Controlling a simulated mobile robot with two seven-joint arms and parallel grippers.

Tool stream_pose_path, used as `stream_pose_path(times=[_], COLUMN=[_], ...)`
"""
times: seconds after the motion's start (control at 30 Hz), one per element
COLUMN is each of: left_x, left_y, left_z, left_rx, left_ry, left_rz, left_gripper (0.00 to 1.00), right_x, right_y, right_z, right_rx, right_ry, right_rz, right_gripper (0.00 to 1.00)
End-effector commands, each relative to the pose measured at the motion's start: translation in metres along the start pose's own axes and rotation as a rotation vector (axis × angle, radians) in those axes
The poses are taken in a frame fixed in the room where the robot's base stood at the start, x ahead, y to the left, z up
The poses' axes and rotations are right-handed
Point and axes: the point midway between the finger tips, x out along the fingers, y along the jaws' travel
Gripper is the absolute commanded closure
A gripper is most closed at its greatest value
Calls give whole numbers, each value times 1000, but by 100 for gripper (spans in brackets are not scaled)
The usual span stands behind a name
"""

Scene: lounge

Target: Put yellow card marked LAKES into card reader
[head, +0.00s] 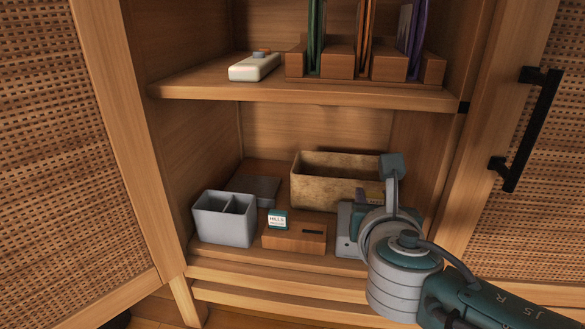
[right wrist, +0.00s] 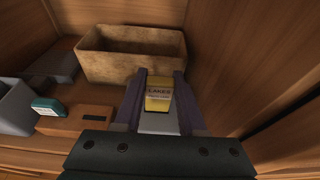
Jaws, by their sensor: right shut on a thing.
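My right gripper (right wrist: 160,76) is shut on the yellow card marked LAKES (right wrist: 158,92), which shows between its fingers in the right wrist view. In the head view the right gripper is over the right part of the lower shelf, and the card is mostly hidden there. A low wooden block with a dark slot (head: 294,238), which looks like the card reader, sits left of the gripper. A teal and white card marked HILLS (head: 278,219) stands upright at its left part. The block also shows in the right wrist view (right wrist: 80,122), apart from the yellow card. My left gripper is not in view.
A beige open box (head: 318,183) stands behind the block, close to the gripper. A grey divided container (head: 222,228) stands at left, with a flat grey item (head: 256,188) behind it. The upper shelf (head: 215,86) overhangs. The cabinet's right side wall (right wrist: 240,75) is near the gripper.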

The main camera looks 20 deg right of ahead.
Motion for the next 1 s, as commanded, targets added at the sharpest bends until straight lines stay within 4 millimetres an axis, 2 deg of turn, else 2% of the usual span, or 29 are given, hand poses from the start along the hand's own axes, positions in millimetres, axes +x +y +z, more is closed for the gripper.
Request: stream_pose_path(times=[1.0], left_x=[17], left_y=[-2], left_z=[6], left_rx=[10], left_ry=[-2], left_rz=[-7], left_gripper=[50], right_x=[6], right_y=[0], right_z=[-20], right_rx=[-1], right_ry=[-1], right_rz=[0], right_gripper=[100])
